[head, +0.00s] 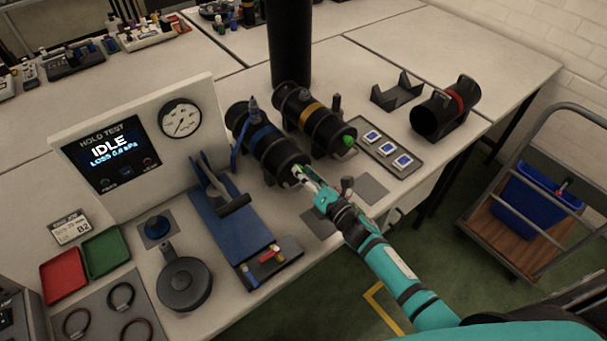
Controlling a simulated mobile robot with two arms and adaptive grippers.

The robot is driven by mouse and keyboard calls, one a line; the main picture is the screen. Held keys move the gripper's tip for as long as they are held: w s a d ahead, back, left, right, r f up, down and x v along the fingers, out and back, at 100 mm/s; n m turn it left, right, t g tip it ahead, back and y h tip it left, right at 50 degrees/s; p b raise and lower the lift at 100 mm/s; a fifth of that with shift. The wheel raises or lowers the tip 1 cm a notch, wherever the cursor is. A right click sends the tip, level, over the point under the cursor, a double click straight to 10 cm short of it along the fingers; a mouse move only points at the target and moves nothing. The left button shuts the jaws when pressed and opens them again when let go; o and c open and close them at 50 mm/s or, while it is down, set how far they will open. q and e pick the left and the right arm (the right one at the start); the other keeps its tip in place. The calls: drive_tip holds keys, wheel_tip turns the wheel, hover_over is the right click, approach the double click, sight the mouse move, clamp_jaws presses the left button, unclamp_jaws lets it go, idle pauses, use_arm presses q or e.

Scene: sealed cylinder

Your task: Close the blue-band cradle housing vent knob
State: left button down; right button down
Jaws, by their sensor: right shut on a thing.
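The blue-band cylinder (265,141) lies in its cradle on the bench, left of the yellow-band cylinder (312,117). Its near end faces me. My right gripper (301,174) is at that near end, shut on a small part there, taken to be the vent knob, which the fingers mostly hide. My right arm comes in from the lower right. My left gripper is not in view. The hold test panel (110,155) behind on the left reads IDLE and shows a loss figure in kPa.
A red-band cylinder (445,108) and an empty cradle (397,93) stand at the right. A tray of blue-white pieces (388,151) lies right of the yellow-band cylinder. A black column (289,45) rises behind. A blue clamp fixture (231,226) and a round black part (184,285) sit left.

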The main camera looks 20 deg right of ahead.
drive_tip(key=m, duration=0.9)
drive_tip(key=shift+m, duration=0.3)
drive_tip(key=m, duration=0.4)
drive_tip(key=shift+m+p, duration=0.3)
drive_tip(key=shift+p, duration=0.1)
drive_tip(key=m, duration=0.9)
drive_tip(key=shift+f+p, duration=0.1)
drive_tip(key=shift+p, duration=0.2)
drive_tip(key=m, duration=0.3)
drive_tip(key=shift+m, duration=0.3)
drive_tip(key=shift+m+b, duration=0.9)
drive_tip(key=shift+m, duration=3.2)
